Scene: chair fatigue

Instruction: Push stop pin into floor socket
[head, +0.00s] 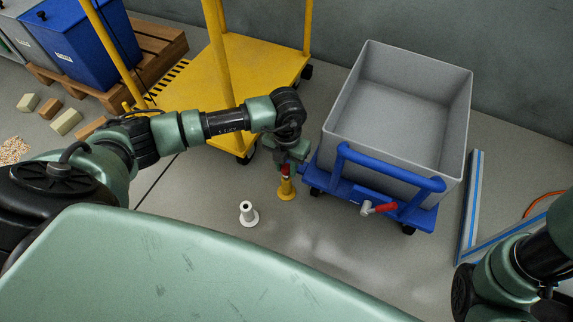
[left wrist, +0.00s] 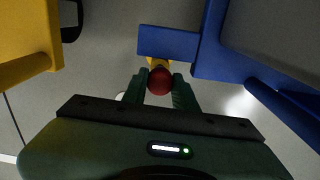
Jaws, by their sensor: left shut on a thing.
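The stop pin shows its round red knob (left wrist: 159,80) between the two fingers of my left gripper (left wrist: 159,92) in the left wrist view. In the head view my left gripper (head: 287,166) points down with its fingers shut on the red knob (head: 285,171). A bit of yellow shows behind the knob in the left wrist view. The pin's shaft is hidden, so I cannot tell how deep it sits. My right gripper is out of view.
A blue cart (head: 374,192) carrying a grey bin (head: 398,165) stands close to the right, with a red-handled lever (head: 384,208). A yellow trolley (head: 262,70) stands behind. Floor in front is clear.

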